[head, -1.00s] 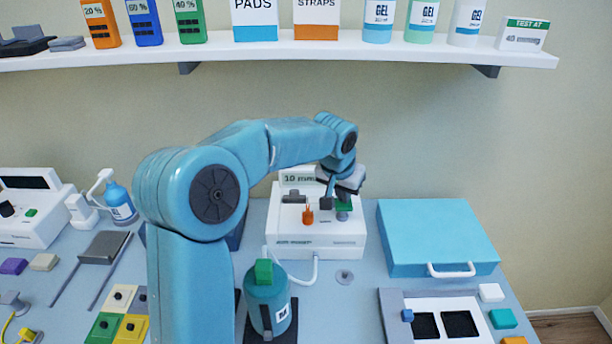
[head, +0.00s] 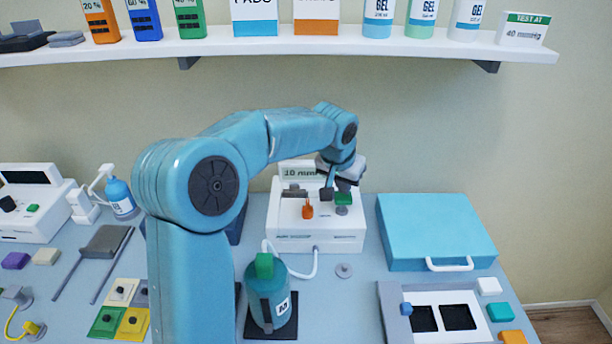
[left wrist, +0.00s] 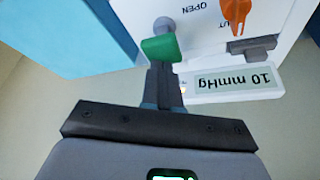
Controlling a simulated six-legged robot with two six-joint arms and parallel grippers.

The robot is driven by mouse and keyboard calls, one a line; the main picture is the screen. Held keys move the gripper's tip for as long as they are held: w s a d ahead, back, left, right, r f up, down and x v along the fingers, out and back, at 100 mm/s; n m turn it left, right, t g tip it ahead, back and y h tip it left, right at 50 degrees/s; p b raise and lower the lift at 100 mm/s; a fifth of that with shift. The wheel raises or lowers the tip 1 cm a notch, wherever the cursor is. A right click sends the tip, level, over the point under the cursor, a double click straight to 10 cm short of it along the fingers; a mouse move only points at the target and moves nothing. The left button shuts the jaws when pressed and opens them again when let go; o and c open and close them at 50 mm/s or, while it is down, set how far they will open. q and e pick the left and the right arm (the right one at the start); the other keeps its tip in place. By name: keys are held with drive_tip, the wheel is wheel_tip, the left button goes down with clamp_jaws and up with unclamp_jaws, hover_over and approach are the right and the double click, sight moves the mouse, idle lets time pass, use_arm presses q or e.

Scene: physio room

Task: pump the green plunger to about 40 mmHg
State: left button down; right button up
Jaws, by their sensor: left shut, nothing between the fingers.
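The white pressure unit (head: 290,243) stands at the back middle of the table. Its display (left wrist: 236,80) reads 10 mmHg, upside down in the left wrist view. The green plunger (head: 343,198) sits on a grey stem on the unit's top; in the left wrist view its green head (left wrist: 160,48) is just beyond my fingertips. My left gripper (head: 327,194) is shut and empty, close to the plunger; I cannot tell whether it touches. An orange valve lever (head: 308,209) stands left of the plunger, beside OPEN lettering. My right gripper is not in view.
A teal cylinder (head: 280,303) with a green top stands in front of the unit; a white hose (head: 314,266) runs between them. A blue case (head: 437,232) lies to the right. On the shelf (head: 350,48), a card (head: 523,30) reads TEST AT 40 mmHg.

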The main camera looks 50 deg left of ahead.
sight(343, 197)
use_arm(q)
drive_tip(key=shift+f+b, duration=1.5)
drive_tip(key=shift+f, duration=0.5)
drive_tip(key=shift+r+p, duration=1.85)
drive_tip(key=shift+r, duration=0.45)
drive_tip(key=shift+f, duration=0.1)
drive_tip(key=shift+f+b, duration=2)
drive_tip(key=shift+f, duration=0.25)
drive_tip(key=shift+r+p, duration=1.8)
drive_tip(key=shift+r, duration=0.5)
drive_tip(key=shift+f+b, duration=1.5)
drive_tip(key=shift+f, duration=0.4)
drive_tip(key=shift+r+p, duration=1.45)
drive_tip(key=shift+r, duration=0.45)
